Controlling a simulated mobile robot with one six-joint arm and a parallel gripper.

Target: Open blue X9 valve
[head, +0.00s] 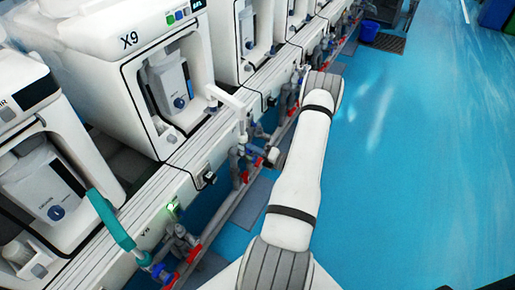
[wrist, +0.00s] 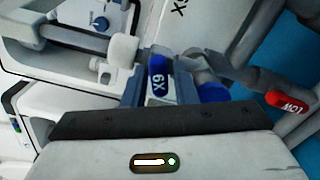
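The blue X9 valve handle (wrist: 158,78) shows upper middle in the wrist view, its label reading X9 sideways. My gripper (wrist: 158,92) has its fingers apart, one on either side of the handle. Whether they press on it cannot be made out. The blue valve is small there and partly hidden by my gripper and the pipes.
A second blue part (wrist: 212,92) sits right of the handle in the wrist view. A teal-handled part (head: 110,220) stands at lower left in the head view. The blue floor (head: 400,180) on the right is clear.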

